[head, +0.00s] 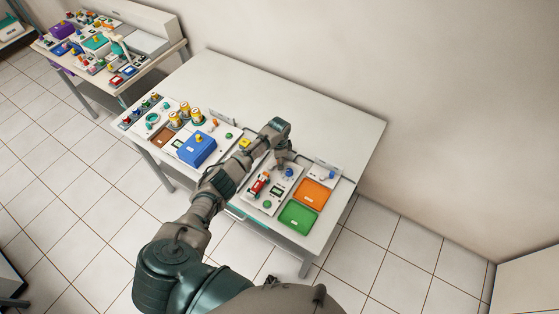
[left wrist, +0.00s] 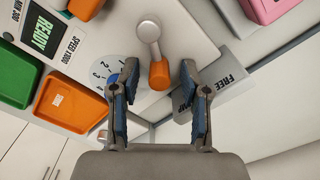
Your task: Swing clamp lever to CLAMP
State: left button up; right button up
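In the left wrist view the clamp lever is a metal arm with a round pivot (left wrist: 148,30) and an orange handle (left wrist: 159,74). The handle lies between the fingertips of my left gripper (left wrist: 160,80), with a gap on each side. That gripper is open, with blue-padded fingers. A grey plate (left wrist: 229,82) beside the lever reads FREE; a second word near the right finger is partly covered, ending in "MP". In the head view my left gripper (head: 285,160) is low over the bench's right part, and the lever cannot be made out there. My right gripper is not seen.
A numbered dial (left wrist: 103,69) with a blue knob is close to the left finger. Orange (head: 313,193) and green (head: 299,217) trays lie to the right on the white bench (head: 290,88). A blue box (head: 197,149) stands left of my arm. The bench's back is clear.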

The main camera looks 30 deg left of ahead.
pick_arm(q)
jog(key=shift+r, duration=0.1)
notch_tip(320, 180, up, 12)
dwell(0.5)
jog(key=shift+w, duration=0.1)
jog(key=shift+f, duration=0.2)
